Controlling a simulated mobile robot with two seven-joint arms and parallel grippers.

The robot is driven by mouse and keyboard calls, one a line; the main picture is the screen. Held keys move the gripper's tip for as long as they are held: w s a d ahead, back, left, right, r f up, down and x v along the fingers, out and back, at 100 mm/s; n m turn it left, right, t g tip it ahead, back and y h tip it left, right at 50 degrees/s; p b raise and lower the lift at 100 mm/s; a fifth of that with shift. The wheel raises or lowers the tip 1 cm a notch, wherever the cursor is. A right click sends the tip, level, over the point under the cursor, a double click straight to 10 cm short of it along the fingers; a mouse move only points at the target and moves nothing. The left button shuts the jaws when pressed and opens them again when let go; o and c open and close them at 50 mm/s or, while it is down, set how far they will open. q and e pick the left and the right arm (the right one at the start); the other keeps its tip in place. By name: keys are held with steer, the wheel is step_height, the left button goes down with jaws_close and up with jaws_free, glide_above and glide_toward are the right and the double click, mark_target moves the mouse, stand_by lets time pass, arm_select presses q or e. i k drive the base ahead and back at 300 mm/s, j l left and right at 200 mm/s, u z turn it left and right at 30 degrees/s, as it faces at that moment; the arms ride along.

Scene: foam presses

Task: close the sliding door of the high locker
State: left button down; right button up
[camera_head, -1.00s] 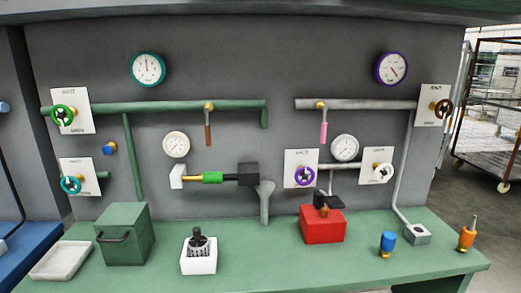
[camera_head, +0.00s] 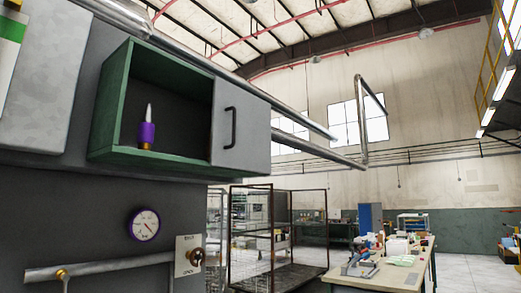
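The high locker (camera_head: 97,122) is a green box on the dark wall, at the upper left of the head view. Its grey sliding door (camera_head: 255,135) stands at the right end and has a dark vertical handle (camera_head: 230,128). The left part of the locker is open. Inside it, a purple bottle-like item with a pale pointed tip (camera_head: 147,132) stands upright on the locker floor. Neither of my grippers is in view.
Metal pipes (camera_head: 310,150) run past the locker on the right. A cage trolley (camera_head: 290,240) and a cluttered workbench (camera_head: 395,270) stand further off.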

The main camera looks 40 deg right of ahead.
mark_target(241, 130)
steer(key=z, duration=1.1)
